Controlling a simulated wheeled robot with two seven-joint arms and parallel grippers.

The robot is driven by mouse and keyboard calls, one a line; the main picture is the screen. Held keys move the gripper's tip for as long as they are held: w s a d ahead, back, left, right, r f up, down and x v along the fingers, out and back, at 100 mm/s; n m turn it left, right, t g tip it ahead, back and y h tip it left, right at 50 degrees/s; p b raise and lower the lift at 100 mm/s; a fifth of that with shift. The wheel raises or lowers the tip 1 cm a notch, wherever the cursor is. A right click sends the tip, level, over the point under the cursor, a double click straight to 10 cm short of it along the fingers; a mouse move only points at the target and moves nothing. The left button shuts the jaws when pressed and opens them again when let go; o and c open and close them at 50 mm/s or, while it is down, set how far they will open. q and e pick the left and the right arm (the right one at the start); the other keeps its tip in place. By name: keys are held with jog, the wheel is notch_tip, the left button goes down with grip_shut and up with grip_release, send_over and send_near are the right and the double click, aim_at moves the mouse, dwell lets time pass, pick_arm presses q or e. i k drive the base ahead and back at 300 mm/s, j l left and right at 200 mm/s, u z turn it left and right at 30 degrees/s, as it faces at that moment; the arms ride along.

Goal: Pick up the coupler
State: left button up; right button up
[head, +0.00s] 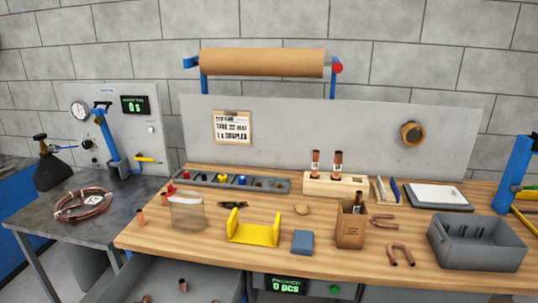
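I cannot tell for sure which piece is the coupler. Another short copper piece (183,285) lies in the open grey drawer (205,275) below. A note on the clipboard (232,127) seems to include the word coupler. Neither of my grippers is in view.
On the bench are a clear bag (187,211), a yellow bracket (253,228), a blue block (303,242), a cardboard box (351,227), bent copper tubes (401,252), a grey bin (478,242) and a parts tray (270,185).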

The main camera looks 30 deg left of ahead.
aim_at(183, 282)
jog(key=u, duration=2)
